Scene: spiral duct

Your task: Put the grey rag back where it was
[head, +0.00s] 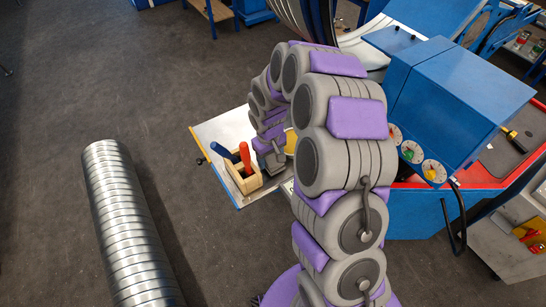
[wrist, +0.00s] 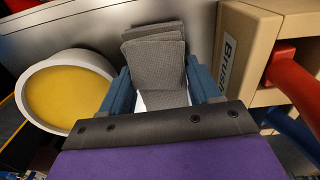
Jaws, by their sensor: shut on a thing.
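The grey rag (wrist: 156,58) is folded in layers and shows in the wrist view between the two blue fingers of my gripper (wrist: 162,84). My gripper is shut on the rag, which sticks out beyond the fingertips over a grey metal surface (wrist: 70,18). I cannot tell whether the rag touches that surface. In the head view my arm reaches down to the metal shelf (head: 222,130), and my own arm hides the fingers and the rag.
A wooden box (head: 243,182) labelled "Brush", with red and blue handles (head: 245,157), stands close to the right of my gripper in the wrist view. A white tub with yellow contents (wrist: 70,92) is close on the left. A blue machine (head: 440,120) stands beside the shelf; a spiral duct (head: 125,225) lies on the floor.

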